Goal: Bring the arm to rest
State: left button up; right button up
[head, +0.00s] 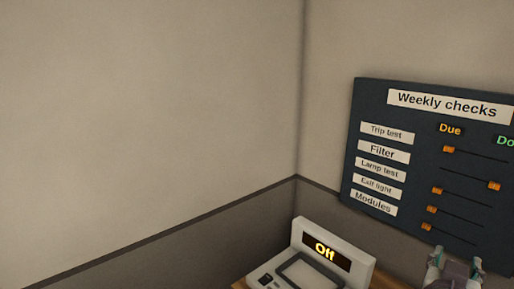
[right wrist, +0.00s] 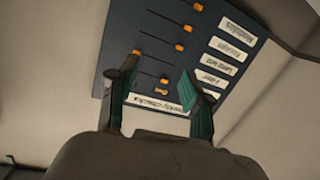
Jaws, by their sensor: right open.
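My right gripper (head: 453,262) is at the lower right of the head view, in front of the board's lower part. In the right wrist view its two green-padded fingers (right wrist: 158,70) are apart with nothing between them. The dark "Weekly checks" board (head: 372,105) hangs on the right wall and shows upside down in the right wrist view (right wrist: 122,32). Its Filter slider (head: 494,186) sits at the right end. The Trip test slider (head: 449,149), Lamp test slider (head: 437,190), Exit light slider (head: 432,209) and Modules slider (head: 426,226) sit at the left, Due side. My left gripper is out of view.
A pale console (head: 360,270) with a lit "Off" display (head: 325,251) stands on a wooden surface (head: 240,284) below the board, left of my right gripper. The left wall (head: 150,120) is bare. The board's right edge is cut off in the head view.

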jog(key=s+a+f+n+g+y, duration=0.1)
jog(key=s+a+f+n+y, duration=0.2)
jog(key=f, duration=0.7)
jog(key=s+a+f+n+g+y, duration=0.2)
jog(key=a+f+n+y, duration=0.15)
jog(key=f, duration=0.65)
jog(key=s+a+f+n+g+y, duration=0.1)
jog(key=s+a+f+g+y, duration=0.2)
jog(key=s+f, duration=0.35)
jog(key=s+a+f+n+g+y, duration=0.2)
jog(key=s+a+f, duration=0.3)
jog(key=s, duration=0.2)
notch_tip(320, 180, down, 30)
jog(key=s+g+b, duration=0.2)
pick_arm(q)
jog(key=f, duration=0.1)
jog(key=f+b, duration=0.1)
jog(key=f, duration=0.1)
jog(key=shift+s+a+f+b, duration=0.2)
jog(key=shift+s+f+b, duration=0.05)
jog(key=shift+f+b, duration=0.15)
pick_arm(e)
jog(key=s+d+f, duration=0.2)
jog(key=s+f, duration=1.4)
jog(key=shift+d+f+g, duration=0.35)
jog(key=shift+g, duration=0.05)
jog(key=shift+s+n, duration=0.1)
jog(key=shift+n, duration=0.15)
